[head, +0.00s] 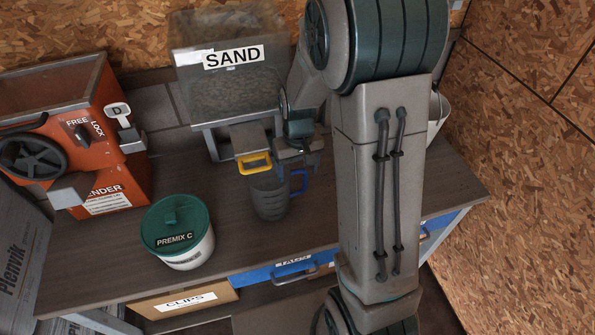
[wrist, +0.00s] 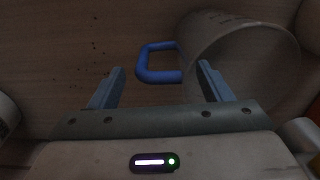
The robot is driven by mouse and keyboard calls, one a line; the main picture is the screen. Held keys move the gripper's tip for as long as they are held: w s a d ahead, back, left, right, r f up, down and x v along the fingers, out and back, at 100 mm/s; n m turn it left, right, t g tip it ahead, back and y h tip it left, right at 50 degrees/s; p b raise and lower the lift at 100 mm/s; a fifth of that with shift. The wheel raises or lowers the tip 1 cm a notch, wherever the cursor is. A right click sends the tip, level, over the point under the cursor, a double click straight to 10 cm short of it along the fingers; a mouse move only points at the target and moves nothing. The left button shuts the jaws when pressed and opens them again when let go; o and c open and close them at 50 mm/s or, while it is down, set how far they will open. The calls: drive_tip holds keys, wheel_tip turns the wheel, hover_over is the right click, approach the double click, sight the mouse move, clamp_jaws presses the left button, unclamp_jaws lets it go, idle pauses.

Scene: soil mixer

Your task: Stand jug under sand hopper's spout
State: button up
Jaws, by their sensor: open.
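The jug (head: 268,197) is a grey, see-through vessel with a blue handle (head: 299,182) on its right side. It stands upright on the bench, just in front of and below the yellow pull (head: 255,163) of the sand hopper (head: 232,90). The spout itself is hidden, so I cannot tell whether the jug is exactly under it. My gripper (head: 297,161) is beside the jug at its handle side. In the wrist view the jug (wrist: 245,60) is at upper right, and its blue handle (wrist: 160,76) shows between the open fingers (wrist: 160,66); I cannot tell whether they touch it.
A green-lidded PREMIX C tub (head: 185,247) stands left of the jug. An orange machine (head: 75,140) with a black handwheel stands at the far left. A white container (head: 437,112) is partly behind my arm. Bare bench top (head: 232,205) lies between tub and jug.

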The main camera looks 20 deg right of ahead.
wheel_tip(320, 180, up, 10)
drive_tip(key=s+r+m+t, duration=0.1)
drive_tip(key=s+r, duration=0.4)
drive_tip(key=s, duration=1)
drive_tip(key=shift+a+t, duration=0.15)
drive_tip(key=shift+t, duration=0.75)
drive_tip(key=shift+s, duration=0.1)
